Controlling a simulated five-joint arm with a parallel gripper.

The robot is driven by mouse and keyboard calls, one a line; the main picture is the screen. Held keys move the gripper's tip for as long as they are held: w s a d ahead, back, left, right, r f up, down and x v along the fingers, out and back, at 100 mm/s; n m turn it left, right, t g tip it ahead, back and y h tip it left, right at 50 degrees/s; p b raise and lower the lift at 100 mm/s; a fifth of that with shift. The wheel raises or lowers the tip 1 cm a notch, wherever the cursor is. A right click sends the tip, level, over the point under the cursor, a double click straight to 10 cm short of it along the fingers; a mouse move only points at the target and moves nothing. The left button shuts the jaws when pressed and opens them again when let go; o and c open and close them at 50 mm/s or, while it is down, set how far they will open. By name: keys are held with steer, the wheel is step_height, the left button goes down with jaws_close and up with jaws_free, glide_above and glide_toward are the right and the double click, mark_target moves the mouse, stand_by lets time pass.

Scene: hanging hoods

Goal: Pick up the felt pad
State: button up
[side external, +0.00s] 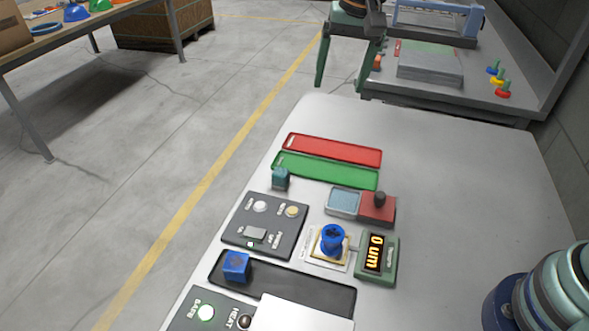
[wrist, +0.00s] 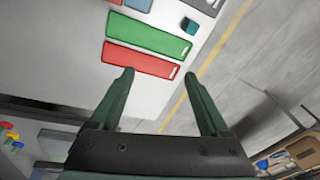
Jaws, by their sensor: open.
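No object is clearly marked as the felt pad. A small teal block (side external: 280,179) stands by the left end of the green tray (side external: 325,170); the block also shows in the wrist view (wrist: 190,26). A flat light-blue pad (side external: 343,202) lies in a shallow holder beside a red block with a dark knob (side external: 378,205). I cannot tell which of these is felt. My gripper (wrist: 159,75) is open and empty, its fingertips showing by the near edge of the red tray (wrist: 140,60).
A blue cube (side external: 236,266) sits on a dark tray (side external: 305,293). A blue knobbed piece (side external: 331,241) stands beside a gauge reading 0 um (side external: 378,258). A switch panel (side external: 264,226) lies to the left.

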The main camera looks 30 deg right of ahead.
steer(key=w+a+f+m+g, duration=0.1)
steer(key=w+a+f+m, duration=0.1)
steer(key=w+a+f, duration=0.3)
steer(key=m+g, duration=0.1)
glide_toward(280, 172)
steer(key=shift+h, duration=0.3)
steer(key=f, duration=0.4)
steer(key=shift+a+f, duration=0.35)
steer(key=shift+f, duration=0.05)
steer(key=shift+w+d+f, duration=0.1)
steer(key=shift+f, duration=1.35)
steer(key=shift+w+d+f, duration=0.1)
steer(key=shift+f, duration=1.35)
steer(key=shift+s, duration=0.1)
steer(key=shift+c, duration=0.3)
jaws_close()
steer(key=shift+r, duration=0.1)
